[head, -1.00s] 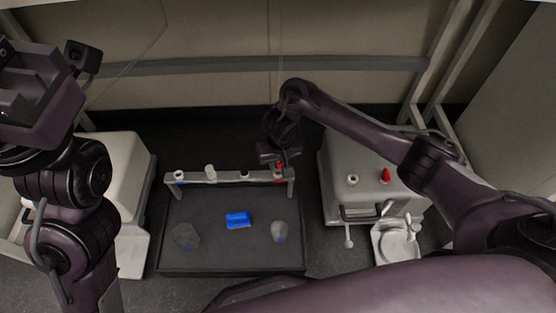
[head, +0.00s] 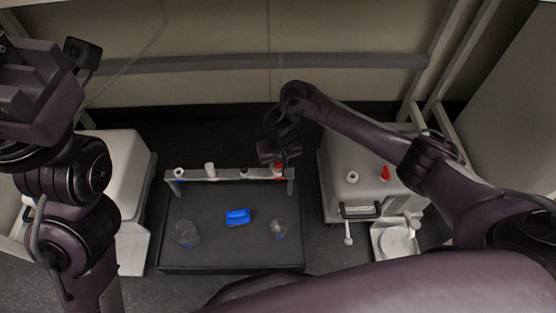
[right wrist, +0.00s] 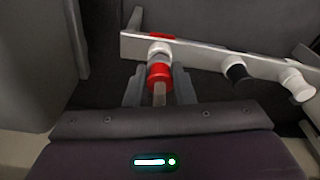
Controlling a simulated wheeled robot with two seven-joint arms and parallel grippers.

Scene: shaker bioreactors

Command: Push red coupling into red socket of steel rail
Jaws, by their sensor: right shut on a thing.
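The steel rail (head: 225,175) stands across the back of the dark tray and carries several short fittings. Its right end has a red mark, which shows in the right wrist view beside a pale socket; the rail (right wrist: 206,54) runs to the right there. The red coupling (right wrist: 159,75) is between the fingers of my right gripper (right wrist: 159,92), lined up with that socket. It looks to touch it, but how deep it sits I cannot tell. In the head view my right gripper (head: 279,158) is at the rail's right end. My left gripper (head: 35,85) is raised at the far left, its jaws unclear.
The dark tray (head: 205,258) holds a blue block (head: 238,217) and two clear vessels. A grey box (head: 340,190) with a white knob and a red cone (head: 385,173) stands to the right. A white box (head: 125,160) stands to the left.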

